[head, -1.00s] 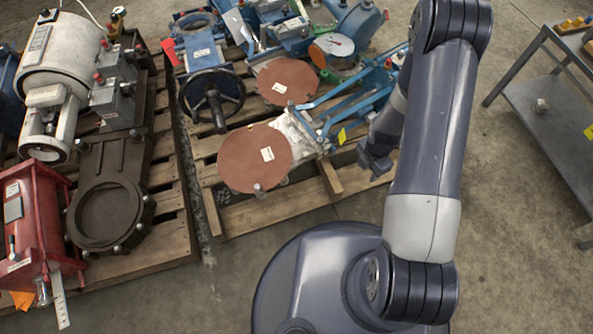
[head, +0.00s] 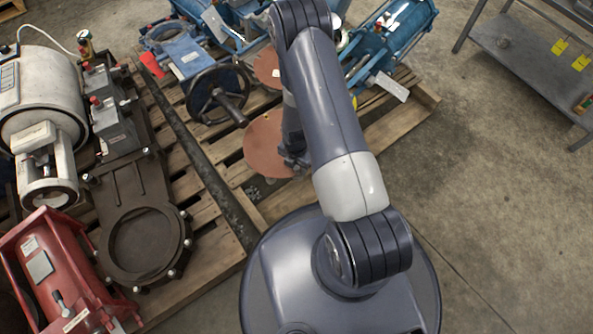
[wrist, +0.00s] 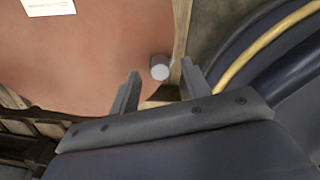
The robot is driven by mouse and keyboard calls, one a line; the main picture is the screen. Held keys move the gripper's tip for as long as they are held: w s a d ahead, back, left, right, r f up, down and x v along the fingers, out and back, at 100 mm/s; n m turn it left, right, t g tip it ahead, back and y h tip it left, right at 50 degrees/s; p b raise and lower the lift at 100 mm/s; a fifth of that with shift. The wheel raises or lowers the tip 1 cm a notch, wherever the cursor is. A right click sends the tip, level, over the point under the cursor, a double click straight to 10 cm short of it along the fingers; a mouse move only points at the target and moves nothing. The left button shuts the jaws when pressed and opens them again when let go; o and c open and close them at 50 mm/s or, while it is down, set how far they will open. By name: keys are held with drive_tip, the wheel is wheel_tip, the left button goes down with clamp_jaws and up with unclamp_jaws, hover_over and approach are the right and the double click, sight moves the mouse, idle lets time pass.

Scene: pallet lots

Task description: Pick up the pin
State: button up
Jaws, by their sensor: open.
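The pin (wrist: 160,67) is a small light grey cylinder seen from its end, at the rim of a round red-brown disc (wrist: 100,45) in the wrist view. My gripper (wrist: 159,77) is open, and its two fingertips show to the left and right of the pin. I cannot tell how far the fingers are above it, and nothing is gripped. In the head view my gripper (head: 293,164) is low over the right part of the disc (head: 262,146). The pin is hidden there behind my arm.
The disc lies on a wooden pallet (head: 418,102) with blue machines and a black handwheel (head: 217,94). The left pallet (head: 208,243) holds a dark flanged casting (head: 143,244) and a red machine (head: 62,270). A grey metal table (head: 520,65) stands at right. The concrete floor between is clear.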

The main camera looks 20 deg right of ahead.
drive_tip(key=shift+f, duration=0.55)
drive_tip(key=shift+c, duration=0.4)
clamp_jaws()
drive_tip(key=shift+r, duration=0.1)
